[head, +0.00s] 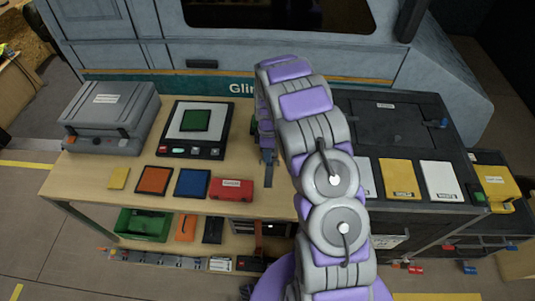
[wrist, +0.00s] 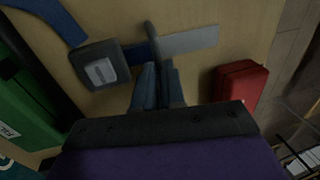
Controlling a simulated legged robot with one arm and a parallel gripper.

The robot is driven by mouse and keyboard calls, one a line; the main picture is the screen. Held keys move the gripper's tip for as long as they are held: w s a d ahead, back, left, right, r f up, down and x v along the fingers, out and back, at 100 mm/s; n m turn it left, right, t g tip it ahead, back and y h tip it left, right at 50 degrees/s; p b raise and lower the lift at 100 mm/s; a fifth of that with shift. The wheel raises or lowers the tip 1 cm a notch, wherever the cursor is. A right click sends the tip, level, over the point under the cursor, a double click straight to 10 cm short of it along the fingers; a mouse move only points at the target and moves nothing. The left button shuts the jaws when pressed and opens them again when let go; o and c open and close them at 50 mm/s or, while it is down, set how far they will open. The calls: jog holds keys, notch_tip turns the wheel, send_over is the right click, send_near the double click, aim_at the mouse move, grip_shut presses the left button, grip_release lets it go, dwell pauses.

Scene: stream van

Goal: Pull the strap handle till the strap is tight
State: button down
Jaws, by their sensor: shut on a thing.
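In the wrist view my gripper (wrist: 159,68) points at the table with its two dark blue-grey fingers close together. It is shut on a dark upright strap handle (wrist: 151,36), which shows just beyond the fingertips. A short blue strap (wrist: 137,54) runs from the handle to a dark buckle block (wrist: 84,52) with a pale label. More blue strap (wrist: 55,20) lies at the upper left. I cannot tell how tight the strap is. A flat grey strip (wrist: 190,41) lies to the right of the handle.
A red case (head: 230,188) stands near the strap, also in the wrist view (wrist: 241,82). A green thing (wrist: 28,115) lies at the wrist view's left. Blue and orange panels (head: 193,183) and a grey case (head: 110,117) sit left. A dark cabinet (head: 400,125) stands right.

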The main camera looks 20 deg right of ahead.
jog(key=shift+s+a+p, duration=0.25)
jog(key=shift+s+a, duration=0.2)
jog(key=shift+s, duration=0.65)
jog(key=shift+s+a+p, duration=0.3)
jog(key=shift+s+a, duration=0.2)
jog(key=shift+s, duration=0.6)
jog(key=shift+s+a+p, duration=0.25)
jog(key=shift+s+a, duration=0.2)
jog(key=shift+s, duration=0.65)
jog(key=c, duration=1.2)
grip_release()
jog(key=shift+c, duration=0.2)
jog(key=shift+o, duration=0.2)
jog(key=w+d+r+p, duration=0.1)
jog(key=w+r+p, duration=0.1)
jog(key=r, duration=1.5)
jog(key=shift+w+d+p, duration=0.2)
jog(key=shift+w+p, duration=0.1)
jog(key=shift+w, duration=0.35)
